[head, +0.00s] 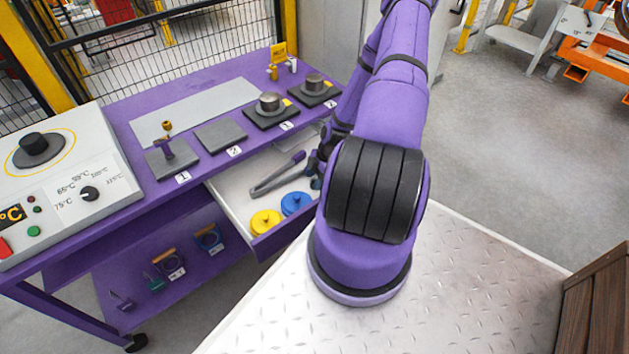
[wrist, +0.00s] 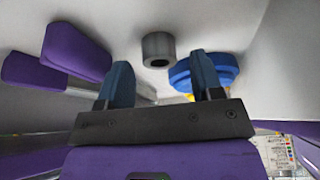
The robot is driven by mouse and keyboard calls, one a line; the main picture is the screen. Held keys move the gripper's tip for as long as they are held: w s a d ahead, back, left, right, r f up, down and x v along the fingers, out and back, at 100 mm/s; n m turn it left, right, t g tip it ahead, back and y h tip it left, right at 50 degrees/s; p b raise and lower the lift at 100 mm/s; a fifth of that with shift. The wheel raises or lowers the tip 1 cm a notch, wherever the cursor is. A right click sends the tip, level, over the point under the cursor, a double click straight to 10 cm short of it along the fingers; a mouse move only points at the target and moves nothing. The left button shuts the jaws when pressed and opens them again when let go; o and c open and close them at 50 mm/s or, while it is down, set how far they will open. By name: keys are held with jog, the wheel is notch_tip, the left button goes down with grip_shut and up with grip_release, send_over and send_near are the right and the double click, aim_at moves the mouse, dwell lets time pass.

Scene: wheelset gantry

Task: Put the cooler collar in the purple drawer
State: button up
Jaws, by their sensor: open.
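A small grey collar (wrist: 158,42) with a dark hole sits in the open purple drawer, in the wrist view just beyond my fingertips. My gripper (wrist: 160,72) is open, with its two blue-tipped fingers apart and nothing held between them. In the head view my gripper (head: 317,183) is at the right part of the drawer (head: 228,202), largely behind my arm, and that collar is hidden there. Two more grey cylindrical collars stand on black plates on the purple bench, a nearer one (head: 270,101) and a farther one (head: 314,81).
Purple-handled tongs (head: 278,175), a yellow disc (head: 265,222) and a blue disc (head: 296,203) lie in the drawer. The blue disc is close to my right finger in the wrist view (wrist: 205,70). A control box (head: 70,180) stands at left. Grey pads on the bench are partly bare.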

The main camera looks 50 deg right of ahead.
jog(key=v, duration=1.1)
jog(key=w+a+r+m+g+h, duration=0.1)
jog(key=w+a+r+h, duration=0.1)
jog(key=r, duration=0.6)
jog(key=w+a+r+m+g+h, duration=0.1)
jog(key=w+r, duration=0.2)
jog(key=r, duration=0.5)
jog(key=w+a+r+m+h, duration=0.1)
jog(key=a+r+m, duration=0.1)
jog(key=a+r, duration=0.5)
jog(key=w+a+r+m+h, duration=0.1)
jog(key=a+r+m, duration=0.15)
jog(key=r, duration=0.75)
jog(key=s+a+r+m+t+h, duration=0.1)
jog(key=s+a+r+m+t, duration=0.3)
jog(key=a+r, duration=0.7)
jog(key=s+a+r+m+y, duration=0.1)
jog(key=s+a+r, duration=0.2)
jog(key=s, duration=0.3)
jog(key=s+a+r+m+t, duration=0.1)
jog(key=s+a+r, duration=0.2)
jog(key=s+a, duration=0.2)
jog(key=shift+s+a+r+y, duration=0.35)
jog(key=shift+s+r+y, duration=0.05)
jog(key=shift+s, duration=0.1)
jog(key=shift+d, duration=0.15)
